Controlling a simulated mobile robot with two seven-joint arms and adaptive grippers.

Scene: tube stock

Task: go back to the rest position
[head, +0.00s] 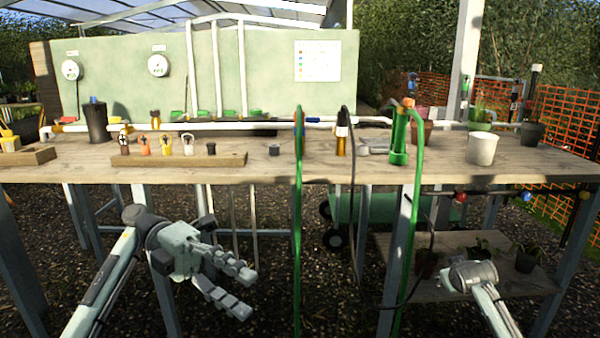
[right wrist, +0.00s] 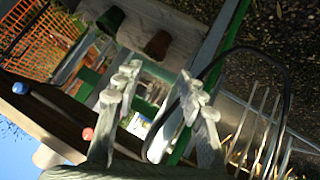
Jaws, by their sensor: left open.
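My left gripper (head: 241,291) hangs in front of the bench, below its front edge, with its fingers apart and nothing between them. My right arm (head: 480,292) comes in at the lower right of the head view, in front of the lower shelf. Its fingers do not show clearly there. In the right wrist view my right gripper (right wrist: 157,98) has its fingers spread with no object held between them; bench legs and pots show behind them in a tilted picture.
The wooden bench (head: 340,170) crosses the view, with a fittings rack (head: 180,160), a green tube (head: 398,138) and a white pot (head: 482,148) on it. A green hose (head: 298,230) and black hose hang over its front edge. A lower shelf (head: 400,262) holds potted plants.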

